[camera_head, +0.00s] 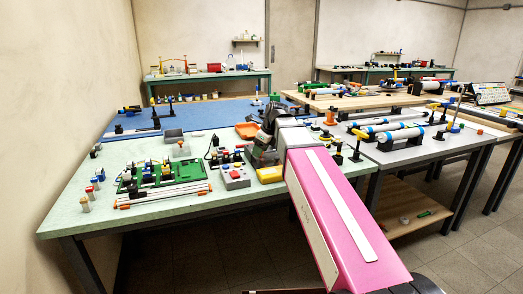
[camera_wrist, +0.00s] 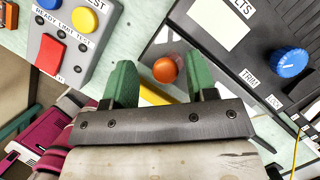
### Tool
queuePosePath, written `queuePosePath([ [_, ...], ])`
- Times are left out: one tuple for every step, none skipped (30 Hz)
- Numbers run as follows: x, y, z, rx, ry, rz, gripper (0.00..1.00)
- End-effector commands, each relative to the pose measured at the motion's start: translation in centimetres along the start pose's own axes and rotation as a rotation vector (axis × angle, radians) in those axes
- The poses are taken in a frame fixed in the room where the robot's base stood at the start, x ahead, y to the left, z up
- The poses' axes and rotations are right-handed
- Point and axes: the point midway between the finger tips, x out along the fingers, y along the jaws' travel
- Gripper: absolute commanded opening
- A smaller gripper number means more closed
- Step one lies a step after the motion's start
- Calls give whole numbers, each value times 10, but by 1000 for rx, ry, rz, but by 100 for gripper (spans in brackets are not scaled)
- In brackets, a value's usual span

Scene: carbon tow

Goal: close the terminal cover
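In the wrist view a glossy grey panel (camera_wrist: 180,40) lies on the near side of a black unit (camera_wrist: 262,55); it looks like the terminal cover. A round orange knob (camera_wrist: 165,69) sits on it. My gripper (camera_wrist: 161,72) has its two green fingers apart, one on either side of the knob. I see space between each finger and the knob. Whether the fingertips reach down to the panel, I cannot tell. In the head view my gripper (camera_head: 262,150) is over the green bench (camera_head: 90,222), and my arm hides the cover and how far it is open.
A grey control box with a red button (camera_wrist: 50,50) stands left of the fingers; the head view shows it too (camera_head: 235,175). A yellow object (camera_wrist: 155,95) lies beneath the gripper. A green board with components (camera_head: 165,177) and an orange tray (camera_head: 247,130) are nearby.

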Motion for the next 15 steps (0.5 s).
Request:
queuePosePath([
  [0, 0, 0, 0, 1, -1, 52],
  [0, 0, 0, 0, 1, -1, 52],
  [0, 0, 0, 0, 1, -1, 52],
  [0, -1, -1, 0, 1, -2, 52],
  [0, -1, -1, 0, 2, -2, 52],
  [0, -1, -1, 1, 2, -2, 52],
  [-1, -1, -1, 1, 2, -3, 52],
  [-2, -1, -1, 1, 2, -3, 52],
  [-4, -1, -1, 1, 2, -3, 52],
  [-6, -1, -1, 1, 2, -3, 52],
  [-9, -1, -1, 1, 2, -3, 52],
  [-13, -1, -1, 1, 2, -3, 52],
  [-17, -1, -1, 1, 2, -3, 52],
  [-21, -1, -1, 0, 1, -4, 52],
  [-28, -1, 0, 0, 1, -5, 52],
])
